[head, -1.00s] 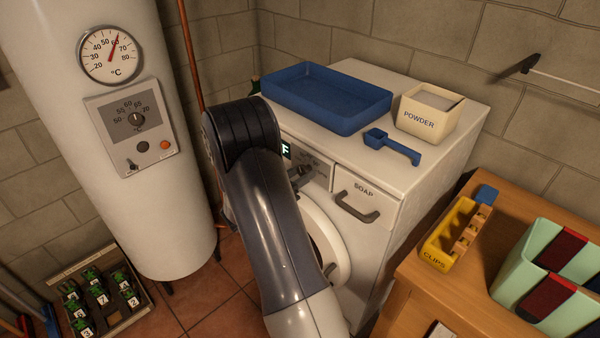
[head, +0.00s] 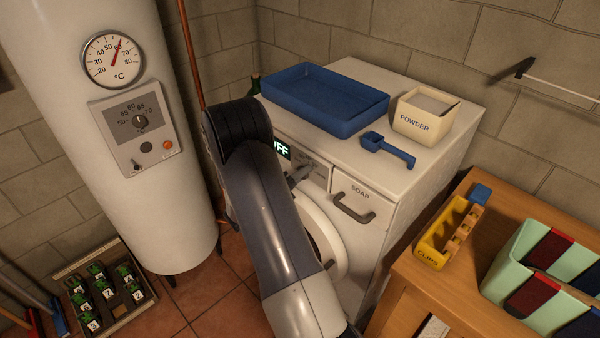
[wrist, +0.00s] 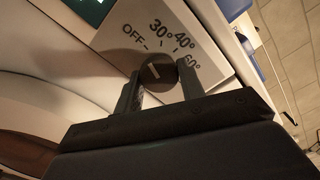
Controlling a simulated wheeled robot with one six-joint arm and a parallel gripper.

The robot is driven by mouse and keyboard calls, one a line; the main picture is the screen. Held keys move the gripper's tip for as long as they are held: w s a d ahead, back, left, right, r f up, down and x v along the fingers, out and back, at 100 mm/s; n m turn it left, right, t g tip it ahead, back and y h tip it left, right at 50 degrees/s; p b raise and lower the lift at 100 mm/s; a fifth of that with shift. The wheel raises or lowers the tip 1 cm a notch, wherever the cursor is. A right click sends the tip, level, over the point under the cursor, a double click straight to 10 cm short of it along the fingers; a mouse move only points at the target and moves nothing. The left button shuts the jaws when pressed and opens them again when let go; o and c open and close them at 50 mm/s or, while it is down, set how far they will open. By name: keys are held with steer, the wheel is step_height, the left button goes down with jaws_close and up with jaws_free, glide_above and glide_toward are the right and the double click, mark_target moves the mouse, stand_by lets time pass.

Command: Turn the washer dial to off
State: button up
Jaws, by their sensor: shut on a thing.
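The washer (head: 372,240) is white and stands right of my arm. Its lit display (head: 283,149) shows "FF" in the head view, with its left end hidden by my arm. In the wrist view the dark round dial (wrist: 155,72) sits on a pale panel marked OFF, 30°, 40° and 60°. A light line on its face slants toward the upper left, roughly toward the OFF side. My gripper (wrist: 160,80) is shut on the dial, one finger on each side. In the head view the dial is hard to make out.
A blue tray (head: 325,117), a blue scoop (head: 385,151) and a powder box (head: 425,120) stand on the washer. A soap drawer handle (head: 354,208) sticks out right of the panel. A white boiler (head: 165,210) stands left, a wooden table (head: 400,290) right.

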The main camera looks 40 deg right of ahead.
steer(key=shift+n, duration=0.7)
steer(key=o, duration=1)
steer(key=a, duration=0.3)
steer(key=a+b, duration=0.1)
steer(key=a, duration=0.3)
steer(key=s+a+b, duration=0.1)
steer(key=a, duration=0.2)
steer(key=shift+a, duration=0.4)
steer(key=shift+w+d, duration=0.1)
steer(key=shift+d, duration=0.05)
